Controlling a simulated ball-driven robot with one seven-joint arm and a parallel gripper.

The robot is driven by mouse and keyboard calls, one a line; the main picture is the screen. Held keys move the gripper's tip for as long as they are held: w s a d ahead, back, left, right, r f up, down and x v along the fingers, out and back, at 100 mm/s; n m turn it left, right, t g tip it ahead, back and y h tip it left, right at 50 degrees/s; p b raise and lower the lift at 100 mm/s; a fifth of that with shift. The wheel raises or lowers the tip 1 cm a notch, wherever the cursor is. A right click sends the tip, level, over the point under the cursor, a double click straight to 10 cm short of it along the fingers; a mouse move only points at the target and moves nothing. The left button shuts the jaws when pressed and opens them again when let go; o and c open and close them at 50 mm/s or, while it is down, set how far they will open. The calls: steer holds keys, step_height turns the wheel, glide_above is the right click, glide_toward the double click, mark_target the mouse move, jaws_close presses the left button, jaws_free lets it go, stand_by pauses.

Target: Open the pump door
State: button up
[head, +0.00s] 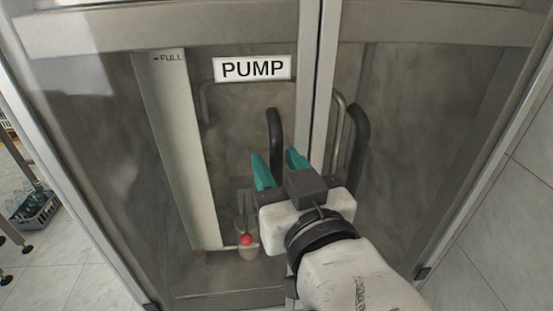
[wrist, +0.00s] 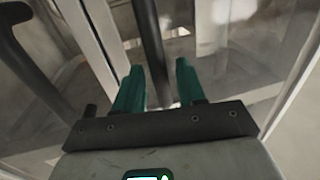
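The pump door (head: 230,130) is the left glass door of a metal-framed cabinet and carries a "PUMP" sign (head: 252,68). It looks shut against the middle frame. Its dark bar handle (head: 275,128) stands upright near that frame. My gripper (head: 279,160) is at the handle's lower part, with its teal fingers apart. In the wrist view, a dark handle (wrist: 149,40) runs down between the fingers of my gripper (wrist: 159,68), nearer the left finger. A gap shows by the right finger. The handle's lower end is hidden by my gripper in the head view.
The right door has a similar dark handle (head: 359,145), close to my gripper's right. Behind the pump door are a pale column (head: 180,150) and a red ball-like part (head: 246,239). A dark crate (head: 34,209) stands on the tiled floor at left.

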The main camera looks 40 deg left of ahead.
steer(key=shift+w+a, duration=0.25)
steer(key=shift+a, duration=0.2)
jaws_close()
stand_by(0.4)
